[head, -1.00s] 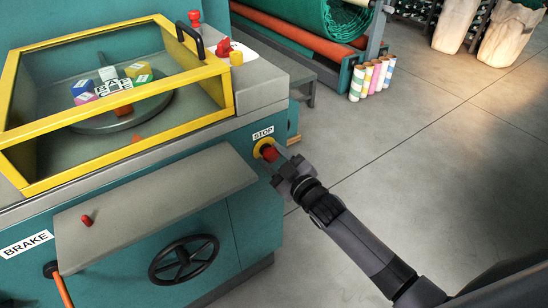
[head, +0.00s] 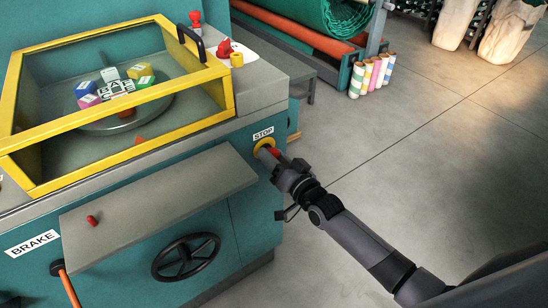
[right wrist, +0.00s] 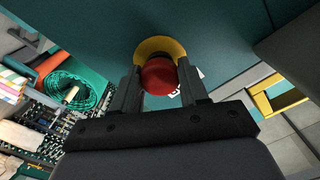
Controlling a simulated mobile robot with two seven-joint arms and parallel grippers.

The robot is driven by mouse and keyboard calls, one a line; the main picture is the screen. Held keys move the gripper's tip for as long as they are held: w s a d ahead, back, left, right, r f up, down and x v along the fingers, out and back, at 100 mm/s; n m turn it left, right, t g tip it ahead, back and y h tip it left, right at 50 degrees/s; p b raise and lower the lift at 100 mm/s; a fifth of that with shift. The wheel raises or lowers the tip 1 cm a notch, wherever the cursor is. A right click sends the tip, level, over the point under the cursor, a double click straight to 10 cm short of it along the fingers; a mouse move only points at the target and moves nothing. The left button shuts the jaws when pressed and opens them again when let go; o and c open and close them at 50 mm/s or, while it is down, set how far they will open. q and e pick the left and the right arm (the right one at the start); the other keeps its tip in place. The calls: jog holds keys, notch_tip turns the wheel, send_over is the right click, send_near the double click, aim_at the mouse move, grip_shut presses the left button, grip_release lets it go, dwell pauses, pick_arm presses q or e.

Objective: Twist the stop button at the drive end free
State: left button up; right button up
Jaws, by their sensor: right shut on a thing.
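The red stop button (right wrist: 159,77) sits on a yellow round collar (right wrist: 150,47) on the teal machine's side, and the collar also shows in the head view (head: 262,145) under a STOP label (head: 263,133). My right gripper (head: 273,157) is at the button, its fingers on either side of the red cap in the right wrist view (right wrist: 160,84). It is shut on the button. The fingers hide part of the button in the head view. My left gripper is not in view.
The machine has a yellow-framed guard (head: 120,122) over a turntable with coloured blocks (head: 117,87). A grey shelf (head: 160,190), a black handwheel (head: 186,257) and a BRAKE label (head: 33,243) are on its front. Open floor (head: 420,160) lies to the right.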

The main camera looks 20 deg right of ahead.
jog(key=o, duration=0.9)
jog(key=shift+o, duration=0.2)
jog(key=p+v, duration=0.3)
jog(key=v, duration=0.2)
jog(key=o, duration=0.6)
jog(key=shift+c, duration=0.2)
